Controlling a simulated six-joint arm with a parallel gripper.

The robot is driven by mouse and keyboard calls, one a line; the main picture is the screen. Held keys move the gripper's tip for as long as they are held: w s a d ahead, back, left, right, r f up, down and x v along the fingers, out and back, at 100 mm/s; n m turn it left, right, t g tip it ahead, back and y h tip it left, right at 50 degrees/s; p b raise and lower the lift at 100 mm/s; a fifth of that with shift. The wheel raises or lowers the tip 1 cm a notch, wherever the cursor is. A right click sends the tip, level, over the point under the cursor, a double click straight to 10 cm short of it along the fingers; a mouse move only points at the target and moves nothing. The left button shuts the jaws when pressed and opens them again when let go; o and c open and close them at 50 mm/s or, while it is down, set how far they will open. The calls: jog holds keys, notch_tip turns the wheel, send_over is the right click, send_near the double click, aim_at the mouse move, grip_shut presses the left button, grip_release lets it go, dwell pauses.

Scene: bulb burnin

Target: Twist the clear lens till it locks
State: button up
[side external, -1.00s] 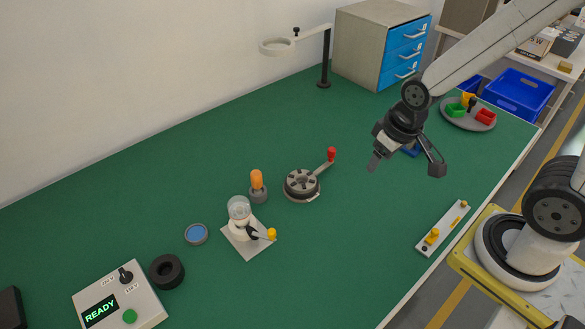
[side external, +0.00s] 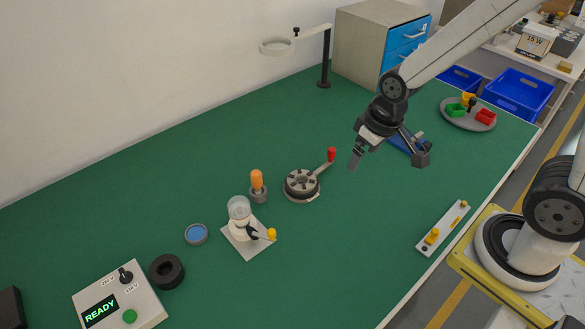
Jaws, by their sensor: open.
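The clear lens (side external: 239,208) is a transparent cylinder sitting upright on a white holder on a square pale plate (side external: 246,245), left of the middle of the bench. A dark lever with a yellow knob (side external: 271,234) sticks out from the holder. Whether the lens is seated or locked cannot be told. My gripper (side external: 386,160) is open and empty in the air, well to the right of and above the lens, with its two fingers spread apart.
An orange-topped post (side external: 257,183) stands just behind the lens. A round grey fixture with a red-knobbed lever (side external: 301,185) lies between my gripper and the lens. A control box reading READY (side external: 119,298), a black ring (side external: 167,271) and a blue disc (side external: 196,234) are at left. A ring-topped stand (side external: 323,70) rises behind.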

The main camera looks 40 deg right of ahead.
jog(key=w+a+f+n+g, duration=0.1)
jog(key=w+a+n, duration=0.3)
jog(key=w+a, duration=0.65)
jog(key=n+g, duration=0.1)
jog(key=n, duration=0.2)
send_over(237, 203)
notch_tip(237, 203, down, 4)
jog(key=shift+f, duration=0.15)
jog(key=shift+f, duration=3.9)
jog(key=c, duration=1.1)
